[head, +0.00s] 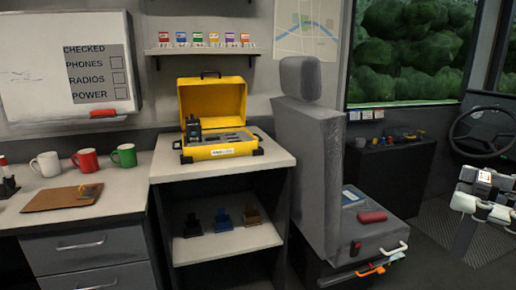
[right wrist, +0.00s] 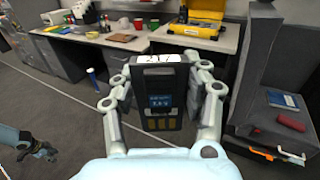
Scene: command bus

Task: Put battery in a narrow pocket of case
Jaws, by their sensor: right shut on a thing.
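My right gripper (head: 485,193) is at the far right of the head view, in front of the steering wheel. It is shut on the battery (right wrist: 160,105), a dark upright block with a white top label, a blue panel and gold contacts. The battery's white top also shows in the head view (head: 484,176). The open yellow case (head: 218,152) stands on the middle counter, far from the gripper. A black radio stands in its left part, and dark slots show beside it; pocket widths are unclear. A dark gripper, apparently my left (right wrist: 38,148), shows small in the right wrist view.
A grey seat (head: 313,165) with a red pouch (head: 372,217) and a blue book (head: 352,197) stands between the case and my right gripper. Mugs and a brown clipboard (head: 62,197) lie on the left counter. Small dark devices sit on the shelf below the case.

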